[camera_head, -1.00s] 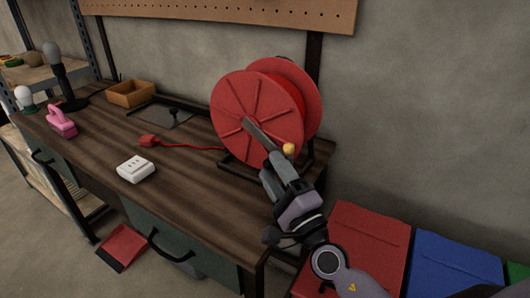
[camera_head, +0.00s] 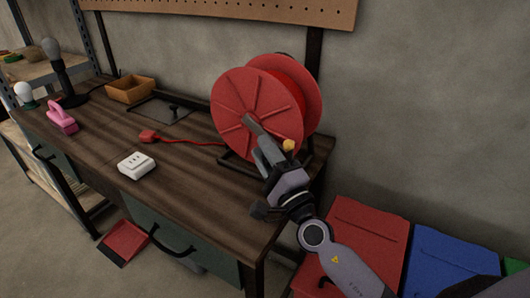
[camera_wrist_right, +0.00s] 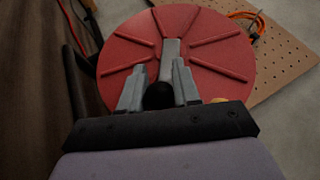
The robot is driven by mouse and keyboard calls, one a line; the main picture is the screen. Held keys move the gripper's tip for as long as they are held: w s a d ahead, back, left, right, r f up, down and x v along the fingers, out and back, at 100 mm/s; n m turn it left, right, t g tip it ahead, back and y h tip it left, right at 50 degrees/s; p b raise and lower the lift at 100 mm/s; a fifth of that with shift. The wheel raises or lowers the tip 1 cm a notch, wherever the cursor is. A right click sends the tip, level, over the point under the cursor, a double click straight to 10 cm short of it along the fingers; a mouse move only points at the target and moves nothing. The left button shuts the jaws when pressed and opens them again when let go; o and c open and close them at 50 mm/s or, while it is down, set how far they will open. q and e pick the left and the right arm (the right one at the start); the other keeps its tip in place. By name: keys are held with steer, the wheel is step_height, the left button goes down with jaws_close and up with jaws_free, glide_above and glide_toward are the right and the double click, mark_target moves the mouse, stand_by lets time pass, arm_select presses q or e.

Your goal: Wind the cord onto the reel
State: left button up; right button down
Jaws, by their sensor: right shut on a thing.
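A red reel (camera_head: 238,99) stands upright in a dark frame at the right end of the workbench. Some red cord (camera_head: 292,88) lies between its two discs. The loose red cord (camera_head: 190,142) runs left from the reel across the bench to a red plug (camera_head: 149,136). My right gripper (camera_head: 262,148) is at the front disc, shut on the crank handle (camera_wrist_right: 158,96), whose dark end shows between the fingers in the right wrist view. The grey crank arm (camera_wrist_right: 171,50) points to the disc's middle. The fingers partly hide the handle. My left gripper is out of view.
On the workbench (camera_head: 190,190) are a white socket block (camera_head: 137,165), a pink object (camera_head: 61,118), an orange-brown tray (camera_head: 130,90) and a black lamp (camera_head: 58,70). Red (camera_head: 355,245) and blue (camera_head: 450,262) bins stand low at right. A yellow knob (camera_head: 289,145) sits beside my right gripper.

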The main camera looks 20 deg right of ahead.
steer(key=shift+s+d+r+p, duration=0.15)
steer(key=shift+r+p, duration=0.3)
steer(key=shift+p, duration=0.1)
steer(key=c, duration=0.9)
jaws_free()
